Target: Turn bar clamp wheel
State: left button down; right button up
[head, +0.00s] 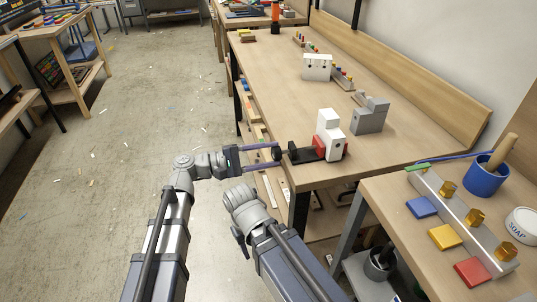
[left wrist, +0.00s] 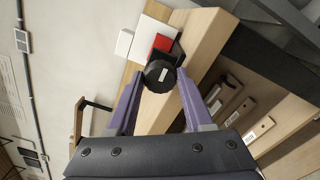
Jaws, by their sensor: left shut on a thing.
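The bar clamp (head: 303,155) lies at the near left edge of the long workbench, with a dark bar, a red part (head: 320,145) and a white block (head: 330,127) at it. Its round black wheel (left wrist: 158,76) faces my left wrist camera and has a pale mark on its face. My left gripper (head: 272,153) reaches in from the left, level with the wheel. In the left wrist view its two purple fingers (left wrist: 161,78) are shut on the wheel, one on each side. My right arm shows low in the head view, but its gripper does not show.
A grey block (head: 370,115) and a white block with holes (head: 317,66) stand farther back on the workbench (head: 270,75). A nearer table at right holds a blue cup (head: 485,178), a soap tin (head: 522,223) and coloured blocks. Open floor lies left.

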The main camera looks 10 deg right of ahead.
pick_arm(q)
jog(key=m, duration=0.4)
jog(key=shift+f+m, duration=0.1)
jog(key=shift+m, duration=0.3)
jog(key=m, duration=1.5)
jog(key=shift+f, duration=0.1)
jog(key=m, duration=0.5)
jog(key=shift+m, duration=0.4)
jog(key=m, duration=1.3)
jog(key=shift+w, duration=0.1)
jog(key=shift+m, duration=0.4)
